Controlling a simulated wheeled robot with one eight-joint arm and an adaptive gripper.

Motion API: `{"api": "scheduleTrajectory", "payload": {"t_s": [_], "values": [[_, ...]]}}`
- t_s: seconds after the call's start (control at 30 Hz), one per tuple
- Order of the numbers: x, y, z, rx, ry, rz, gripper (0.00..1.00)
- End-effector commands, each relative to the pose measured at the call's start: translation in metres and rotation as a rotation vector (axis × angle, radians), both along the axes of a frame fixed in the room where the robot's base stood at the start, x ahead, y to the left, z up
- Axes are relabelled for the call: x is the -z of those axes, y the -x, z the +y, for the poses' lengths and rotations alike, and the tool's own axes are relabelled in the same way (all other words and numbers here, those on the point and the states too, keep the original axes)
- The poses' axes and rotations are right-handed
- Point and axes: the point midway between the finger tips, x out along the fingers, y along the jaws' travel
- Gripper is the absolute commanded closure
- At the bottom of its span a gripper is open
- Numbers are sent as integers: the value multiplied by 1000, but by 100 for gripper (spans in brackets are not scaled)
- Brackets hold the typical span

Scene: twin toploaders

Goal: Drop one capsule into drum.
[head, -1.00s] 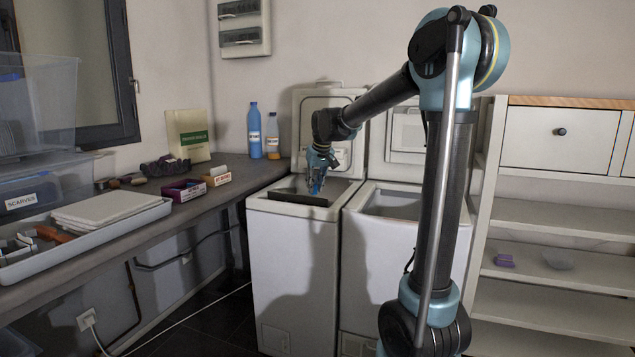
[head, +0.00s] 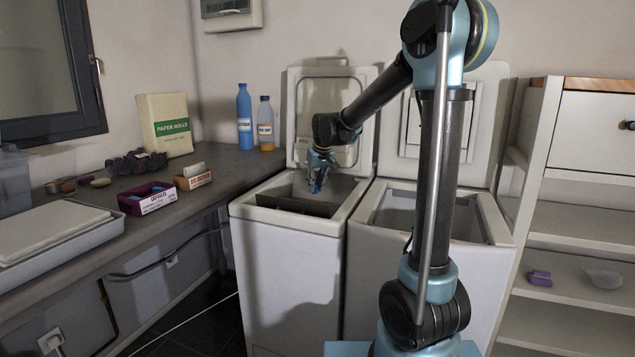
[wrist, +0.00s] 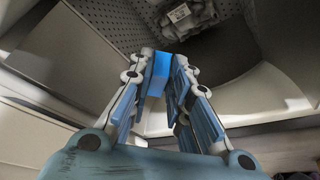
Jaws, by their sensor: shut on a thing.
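A bright blue capsule (wrist: 158,74) shows between the fingers of my gripper (wrist: 163,62) in the wrist view. The gripper is shut on it. Beyond the fingertips is a perforated metal drum wall (wrist: 105,22). In the head view my gripper (head: 317,184) hangs above the open top of the left toploader (head: 290,250), whose lid (head: 305,110) stands raised. The capsule cannot be told from the blue fingers there. The drum's inside is hidden from the head view.
A grey bundle with a white label (wrist: 182,16) lies beyond the fingers. The right toploader (head: 385,285) is also open. The counter at left holds a purple box (head: 152,190), a cardboard box (head: 193,177) and bottles (head: 244,120). Shelves (head: 575,235) stand at right.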

Motion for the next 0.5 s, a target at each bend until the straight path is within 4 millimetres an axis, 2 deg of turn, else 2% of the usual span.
{"api": "scheduleTrajectory", "payload": {"t_s": [0.17,0.5], "values": [[10,-1,-1,2,0,0,97],[44,-3,-7,9,0,0,97]]}}
